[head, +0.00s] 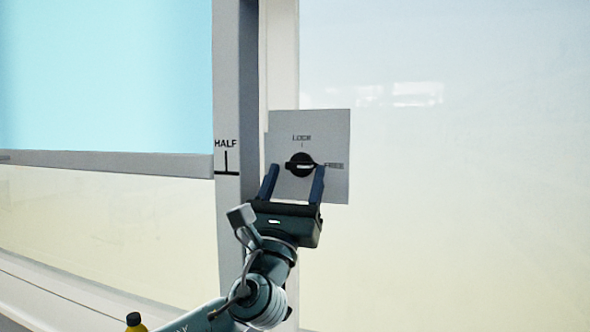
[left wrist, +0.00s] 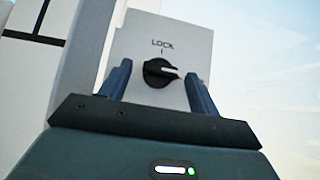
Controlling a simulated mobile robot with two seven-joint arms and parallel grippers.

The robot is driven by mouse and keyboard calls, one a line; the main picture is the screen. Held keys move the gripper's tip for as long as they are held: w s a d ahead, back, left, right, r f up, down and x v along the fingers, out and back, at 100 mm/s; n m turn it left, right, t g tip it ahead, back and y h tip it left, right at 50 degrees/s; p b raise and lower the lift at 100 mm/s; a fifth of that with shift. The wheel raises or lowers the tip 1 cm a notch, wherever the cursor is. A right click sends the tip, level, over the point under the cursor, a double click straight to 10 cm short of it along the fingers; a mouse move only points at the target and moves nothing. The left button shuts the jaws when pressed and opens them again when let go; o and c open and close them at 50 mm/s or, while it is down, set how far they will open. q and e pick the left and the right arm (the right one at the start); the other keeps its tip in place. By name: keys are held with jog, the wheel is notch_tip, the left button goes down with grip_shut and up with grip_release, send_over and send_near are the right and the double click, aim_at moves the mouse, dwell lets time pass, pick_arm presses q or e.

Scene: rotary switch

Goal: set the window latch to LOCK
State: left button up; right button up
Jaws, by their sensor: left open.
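The window latch is a round black knob (head: 300,163) on a light grey plate (head: 330,125). The plate has LOCK printed above the knob and FREE to its right. My left gripper (head: 294,182) is open in front of the plate, with one blue finger on each side of the knob. In the left wrist view the knob (left wrist: 159,73) shows between the two fingers (left wrist: 157,84), with gaps on both sides. Contact with the knob is not visible. My right gripper is not in view.
A window frame post (head: 228,100) marked HALF stands left of the plate. A horizontal sash rail (head: 110,163) meets it there. A pale glass pane (head: 450,180) fills the right side. The yellow top of an object (head: 134,322) shows at bottom left.

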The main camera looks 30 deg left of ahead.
pick_arm(q)
jog(key=shift+w+r, duration=0.2)
jog(key=shift+c, duration=0.4)
jog(key=c, duration=0.9)
